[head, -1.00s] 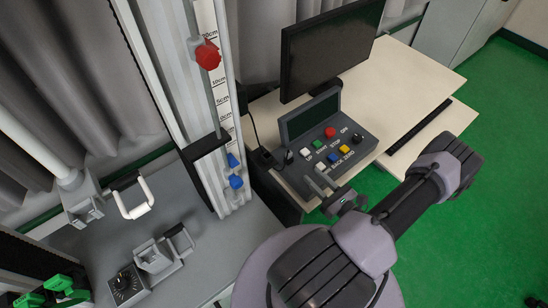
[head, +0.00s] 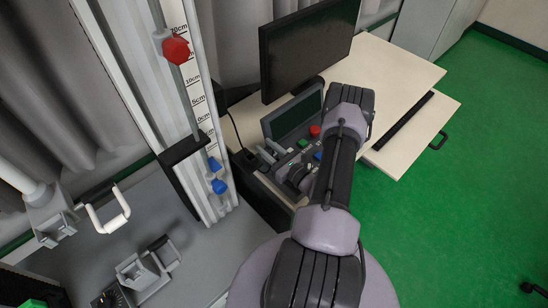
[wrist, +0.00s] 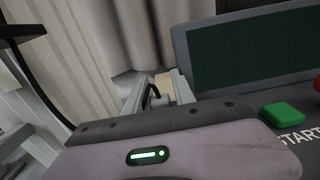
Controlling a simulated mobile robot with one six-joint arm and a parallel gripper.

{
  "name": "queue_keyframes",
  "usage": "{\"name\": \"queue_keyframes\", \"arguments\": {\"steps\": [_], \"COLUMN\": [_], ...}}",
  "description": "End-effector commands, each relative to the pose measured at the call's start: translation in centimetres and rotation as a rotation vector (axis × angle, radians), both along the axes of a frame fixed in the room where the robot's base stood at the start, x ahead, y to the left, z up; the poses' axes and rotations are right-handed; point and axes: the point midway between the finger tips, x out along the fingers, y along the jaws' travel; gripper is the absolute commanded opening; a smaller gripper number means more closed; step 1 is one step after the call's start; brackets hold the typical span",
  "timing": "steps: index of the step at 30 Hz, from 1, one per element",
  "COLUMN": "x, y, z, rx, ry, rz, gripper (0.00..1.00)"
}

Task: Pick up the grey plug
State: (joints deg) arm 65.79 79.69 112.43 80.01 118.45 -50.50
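The grey plug (wrist: 157,97) shows small in the wrist view, with a dark curved cable at its top. It appears between the two light grey fingers of my gripper (wrist: 159,82), which stand apart on either side of it. I cannot tell whether they touch it. In the head view my gripper (head: 268,154) is at the left end of the control console, beside a black box. The plug is not clearly visible there, and my arm covers part of the console.
The console screen (head: 297,114) and green START button (wrist: 283,115) are close to my gripper's right. A monitor (head: 308,50) stands behind on the desk (head: 390,75). The drop tower with red weight (head: 176,50) and blue parts (head: 219,186) stands to the left.

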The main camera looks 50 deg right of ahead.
Motion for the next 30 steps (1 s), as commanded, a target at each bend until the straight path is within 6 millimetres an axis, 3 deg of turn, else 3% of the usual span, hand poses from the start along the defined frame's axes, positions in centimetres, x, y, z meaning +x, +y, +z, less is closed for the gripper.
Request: {"name": "queue_keyframes", "arguments": {"steps": [2, 7, 17, 25, 30], "x": [0.0, 0.0, -0.1, -0.1, -3.5], "y": [0.0, 0.0, 0.0, 0.0, -0.1], "z": [0.0, 0.0, 0.3, 3.8, 4.0], "rx": [0.0, 0.0, 0.0, -0.001, 0.002], "ry": [0.0, 0.0, 0.0, -0.001, 0.001], "rz": [0.0, 0.0, 0.001, 0.0, -0.006], "gripper": [0.31, 0.0, 0.0, 0.0, 0.0]}}
